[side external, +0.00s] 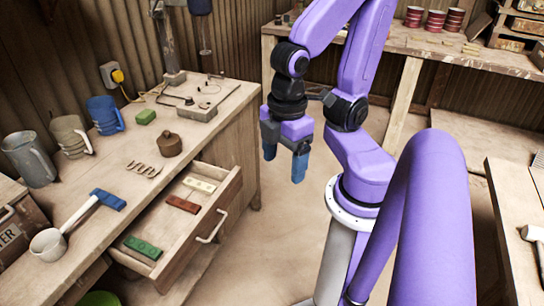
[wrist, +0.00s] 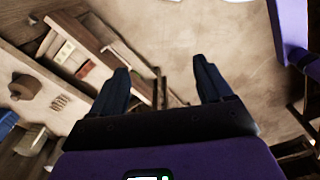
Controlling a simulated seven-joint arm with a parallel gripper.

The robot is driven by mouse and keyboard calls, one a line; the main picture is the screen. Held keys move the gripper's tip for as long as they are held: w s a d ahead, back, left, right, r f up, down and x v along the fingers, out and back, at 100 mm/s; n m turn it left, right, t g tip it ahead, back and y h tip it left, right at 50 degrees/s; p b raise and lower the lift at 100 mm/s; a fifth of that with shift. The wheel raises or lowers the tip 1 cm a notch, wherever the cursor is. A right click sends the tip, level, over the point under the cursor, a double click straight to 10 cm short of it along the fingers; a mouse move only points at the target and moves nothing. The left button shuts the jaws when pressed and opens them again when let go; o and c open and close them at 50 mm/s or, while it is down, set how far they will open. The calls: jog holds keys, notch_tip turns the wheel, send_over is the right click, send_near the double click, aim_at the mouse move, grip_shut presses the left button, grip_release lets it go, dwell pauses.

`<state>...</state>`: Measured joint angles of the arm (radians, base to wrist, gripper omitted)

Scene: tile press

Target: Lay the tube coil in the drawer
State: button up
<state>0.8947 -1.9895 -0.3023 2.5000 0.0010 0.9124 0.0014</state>
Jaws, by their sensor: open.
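The tube coil (side external: 145,168), a small tan wavy piece, lies on the workbench top beside the drawer, in front of a brown lidded pot. It also shows at the left of the wrist view (wrist: 58,103). The drawer (side external: 190,252) is pulled out of the bench and holds a cream, a red and a green block. Part of the drawer shows at the upper left of the wrist view. My gripper (side external: 284,168) is open and empty, pointing down above the floor, to the right of the drawer and apart from it and the coil.
The drawer's handle (side external: 212,226) juts toward the open floor. A back bench (side external: 420,48) holds red tins.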

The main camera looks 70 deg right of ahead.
dwell(0.4)
jog(key=w+a+r+m, duration=0.25)
jog(key=w+a, duration=0.35)
jog(key=w, duration=0.6)
jog(key=m, duration=1)
send_over(148, 169)
jog(key=f, duration=1.6)
jog(key=shift+d+f, duration=0.1)
jog(key=shift+d, duration=0.1)
jog(key=shift+a+f, duration=0.2)
jog(key=shift+f, duration=2.45)
